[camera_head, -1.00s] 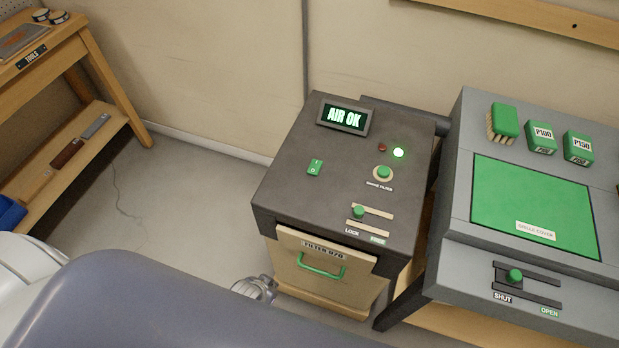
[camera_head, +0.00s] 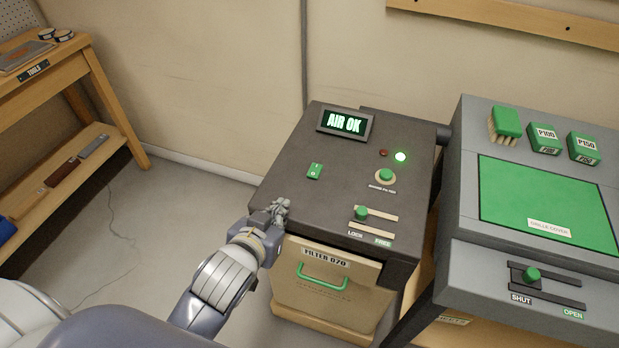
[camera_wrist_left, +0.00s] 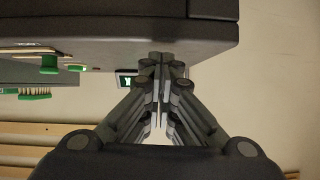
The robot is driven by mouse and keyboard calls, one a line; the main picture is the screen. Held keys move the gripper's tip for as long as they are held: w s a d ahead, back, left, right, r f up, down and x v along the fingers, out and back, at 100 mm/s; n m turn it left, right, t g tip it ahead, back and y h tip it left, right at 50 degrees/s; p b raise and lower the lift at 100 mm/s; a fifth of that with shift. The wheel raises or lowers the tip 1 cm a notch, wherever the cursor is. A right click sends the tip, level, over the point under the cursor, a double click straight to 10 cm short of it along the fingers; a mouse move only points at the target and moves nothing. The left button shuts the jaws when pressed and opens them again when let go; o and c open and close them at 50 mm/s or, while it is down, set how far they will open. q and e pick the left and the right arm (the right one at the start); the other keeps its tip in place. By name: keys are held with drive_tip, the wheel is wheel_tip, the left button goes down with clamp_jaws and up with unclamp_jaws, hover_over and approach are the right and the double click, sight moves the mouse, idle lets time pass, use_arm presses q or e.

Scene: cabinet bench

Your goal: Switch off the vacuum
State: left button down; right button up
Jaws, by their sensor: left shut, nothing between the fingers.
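The vacuum is a dark grey cabinet (camera_head: 300,215) with an AIR OK display (camera_head: 345,122) lit green at its back. My right gripper is not in view.
A green round button (camera_head: 385,176) and a LOCK/FREE slider (camera_head: 361,213) share the cabinet top. The filter drawer (camera_head: 325,283) is below. A grey bench with a green grille cover (camera_head: 545,205) stands right. A wooden tool shelf (camera_head: 50,75) stands left, with open floor between.

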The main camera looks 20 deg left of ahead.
use_arm(q)
drive_tip(key=w+d+r+t, duration=0.2)
drive_tip(key=w+r+t, duration=0.1)
drive_tip(key=r, duration=0.3)
drive_tip(key=shift+w+r+h, duration=0.15)
drive_tip(key=shift+w+h, duration=0.25)
drive_tip(key=shift+w, duration=0.1)
hover_over(315, 171)
drive_tip(key=s, duration=0.3)
drive_tip(key=shift+w+a+f+p, duration=0.1)
drive_tip(key=shift+f+p, duration=0.1)
drive_tip(key=shift+f, duration=0.4)
drive_tip(key=shift+w+a+f+p, duration=0.1)
drive_tip(key=shift+f+p, duration=0.1)
drive_tip(key=shift+f, duration=0.4)
drive_tip(key=f, duration=0.3)
drive_tip(key=shift+s, duration=0.2)
drive_tip(key=shift+f, duration=0.55)
drive_tip(key=shift+f+b, duration=0.1)
drive_tip(key=shift+b, duration=0.2)
